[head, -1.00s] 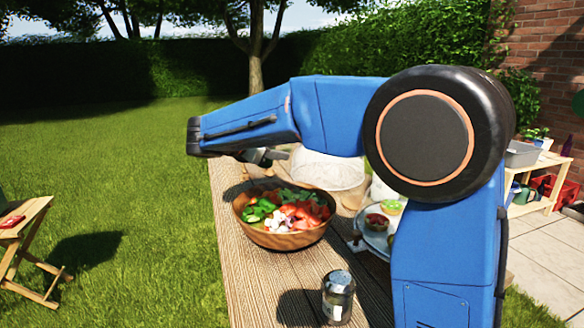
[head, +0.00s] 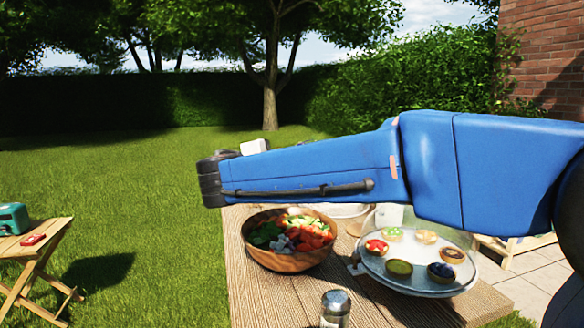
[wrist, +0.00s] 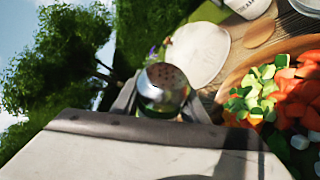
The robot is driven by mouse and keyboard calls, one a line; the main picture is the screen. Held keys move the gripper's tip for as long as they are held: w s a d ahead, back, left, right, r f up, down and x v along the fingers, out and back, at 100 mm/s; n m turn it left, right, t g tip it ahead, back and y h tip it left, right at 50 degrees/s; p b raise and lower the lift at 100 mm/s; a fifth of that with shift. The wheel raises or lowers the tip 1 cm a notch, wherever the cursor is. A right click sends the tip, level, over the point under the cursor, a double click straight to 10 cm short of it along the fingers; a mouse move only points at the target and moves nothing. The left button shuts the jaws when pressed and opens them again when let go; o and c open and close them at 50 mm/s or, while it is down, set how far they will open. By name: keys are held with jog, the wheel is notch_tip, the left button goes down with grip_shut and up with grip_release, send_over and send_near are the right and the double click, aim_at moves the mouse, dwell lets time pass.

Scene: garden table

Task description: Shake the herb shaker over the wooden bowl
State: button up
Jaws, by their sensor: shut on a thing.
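My gripper (wrist: 160,101) is shut on a shaker (wrist: 163,85) with a shiny, perforated metal lid and something green below it. The lid faces the wrist camera. In the head view my arm hides the gripper and the held shaker. The wooden bowl (head: 288,262) stands on the table, filled with chopped green, red and white salad pieces. Its rim (wrist: 241,70) shows at the right of the wrist view, beside the held shaker. I cannot tell how high the shaker is above the bowl.
Another metal-lidded jar (head: 335,307) stands at the table's near edge. A glass plate (head: 410,283) of small tarts is right of the bowl. The wrist view shows a wooden spoon (wrist: 260,32) and a pale round thing (wrist: 199,52). A side table (head: 38,246) stands left on the grass.

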jog(key=shift+s+d+f+m+t+h, duration=0.4)
jog(key=shift+m+h, duration=0.5)
jog(key=shift+m, duration=1.95)
jog(key=shift+s+d+f+m+t+h, duration=0.2)
jog(key=shift+m+t+h, duration=0.55)
jog(key=shift+m, duration=2.05)
jog(key=shift+s+d+f+m+t+h, duration=0.25)
jog(key=shift+m+h, duration=0.8)
jog(key=shift+m, duration=1.8)
jog(key=shift+r, duration=0.15)
